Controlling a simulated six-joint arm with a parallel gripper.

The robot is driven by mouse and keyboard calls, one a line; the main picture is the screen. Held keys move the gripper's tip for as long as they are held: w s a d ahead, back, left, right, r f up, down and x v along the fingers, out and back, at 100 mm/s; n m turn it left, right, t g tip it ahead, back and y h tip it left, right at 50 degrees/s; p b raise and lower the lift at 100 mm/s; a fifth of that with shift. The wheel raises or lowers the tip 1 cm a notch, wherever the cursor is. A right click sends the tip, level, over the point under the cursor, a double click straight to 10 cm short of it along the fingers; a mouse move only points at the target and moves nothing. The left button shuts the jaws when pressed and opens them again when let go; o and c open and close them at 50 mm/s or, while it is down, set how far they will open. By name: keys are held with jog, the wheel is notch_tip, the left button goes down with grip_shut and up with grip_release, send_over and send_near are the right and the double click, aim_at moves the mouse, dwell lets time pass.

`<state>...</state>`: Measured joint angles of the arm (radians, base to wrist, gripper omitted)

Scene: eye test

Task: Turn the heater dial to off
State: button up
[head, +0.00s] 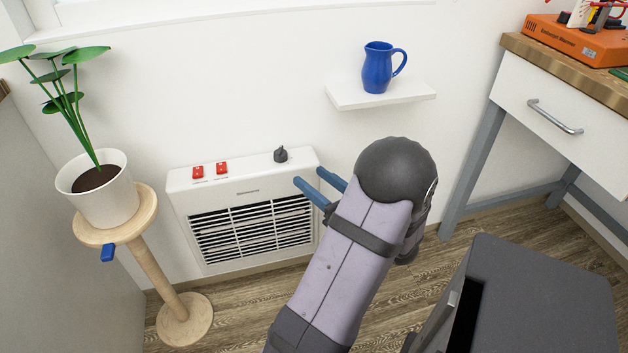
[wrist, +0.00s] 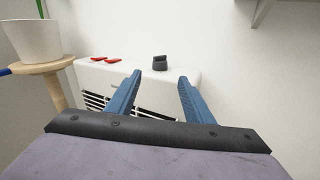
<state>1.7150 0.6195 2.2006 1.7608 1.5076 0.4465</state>
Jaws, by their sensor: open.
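The heater (head: 256,192) is a white wall unit with a dark slatted grille, low on the wall in the head view. Its dial (head: 281,155) is a small dark knob on the right part of the top face. The dial also shows in the wrist view (wrist: 160,63), beyond and between my two blue fingers. My gripper (head: 308,175) is open and empty, in front of the heater's right end. The fingers are apart from the dial. The dial's markings are too small to read.
Two red switches (head: 210,170) sit on the heater's top, left of the dial. A potted plant (head: 108,196) stands on a wooden stand (head: 147,206) at left. A blue jug (head: 376,70) is on a wall shelf (head: 350,97) above. A dark grey cabinet (head: 540,295) is at lower right.

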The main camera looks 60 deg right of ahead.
jog(key=shift+w+a+f+m, duration=0.1)
jog(key=shift+a+m, duration=0.1)
jog(key=shift+m, duration=0.1)
